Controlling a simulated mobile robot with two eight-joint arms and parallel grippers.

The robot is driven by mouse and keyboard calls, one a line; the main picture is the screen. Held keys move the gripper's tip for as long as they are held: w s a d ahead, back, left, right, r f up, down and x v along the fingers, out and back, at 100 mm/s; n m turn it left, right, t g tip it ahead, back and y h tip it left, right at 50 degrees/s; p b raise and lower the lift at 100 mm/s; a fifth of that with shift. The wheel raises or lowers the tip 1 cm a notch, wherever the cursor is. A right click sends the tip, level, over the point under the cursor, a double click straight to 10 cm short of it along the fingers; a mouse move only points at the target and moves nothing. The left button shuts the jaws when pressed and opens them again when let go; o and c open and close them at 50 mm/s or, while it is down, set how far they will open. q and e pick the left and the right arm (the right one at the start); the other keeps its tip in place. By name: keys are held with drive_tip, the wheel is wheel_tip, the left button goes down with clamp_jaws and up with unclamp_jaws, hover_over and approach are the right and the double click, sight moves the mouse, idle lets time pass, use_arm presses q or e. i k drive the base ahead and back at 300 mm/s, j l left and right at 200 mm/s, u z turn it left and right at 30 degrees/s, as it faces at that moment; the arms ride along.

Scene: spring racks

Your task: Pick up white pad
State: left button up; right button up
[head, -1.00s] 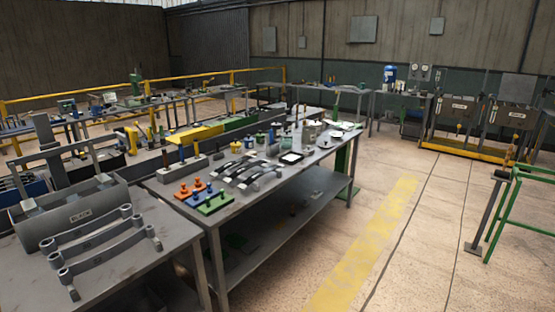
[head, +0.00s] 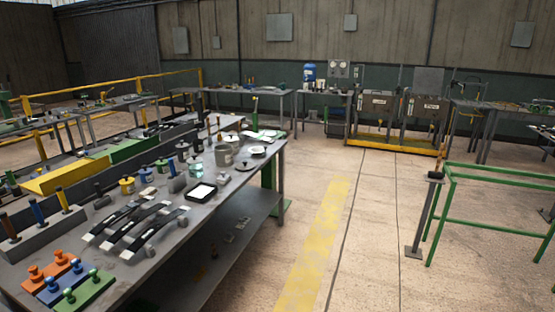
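A white pad (head: 202,192) with a dark border lies flat on the grey workbench (head: 188,236), near its right edge and past the leaf springs. It looks like a small square. Nothing covers it. Neither of my grippers shows in the head view.
Dark leaf springs (head: 138,226) lie left of the pad; orange, blue and green peg blocks (head: 82,290) sit at the near end. Cups and pots (head: 222,155) stand behind it. Open floor (head: 375,220) lies right of the bench, with a green frame (head: 492,200) farther right.

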sight(224, 179)
drive_tip(key=i+u, duration=0.15)
drive_tip(key=i, duration=0.35)
drive_tip(key=i+l+u, duration=0.15)
drive_tip(key=i, duration=0.35)
drive_tip(key=i+l+u, duration=0.15)
drive_tip(key=i, duration=0.4)
drive_tip(key=i+l+u, duration=0.15)
drive_tip(key=i+u, duration=0.25)
drive_tip(key=i+l+u, duration=0.2)
drive_tip(key=u, duration=0.2)
drive_tip(key=i+l+u, duration=0.2)
drive_tip(key=l+u, duration=0.2)
drive_tip(key=i+l+u, duration=0.2)
drive_tip(key=l+u, duration=0.2)
drive_tip(key=i+l+u, duration=0.1)
drive_tip(key=l+u, duration=0.35)
drive_tip(key=i+l+u, duration=0.1)
drive_tip(key=l+u, duration=0.2)
drive_tip(key=l, duration=0.4)
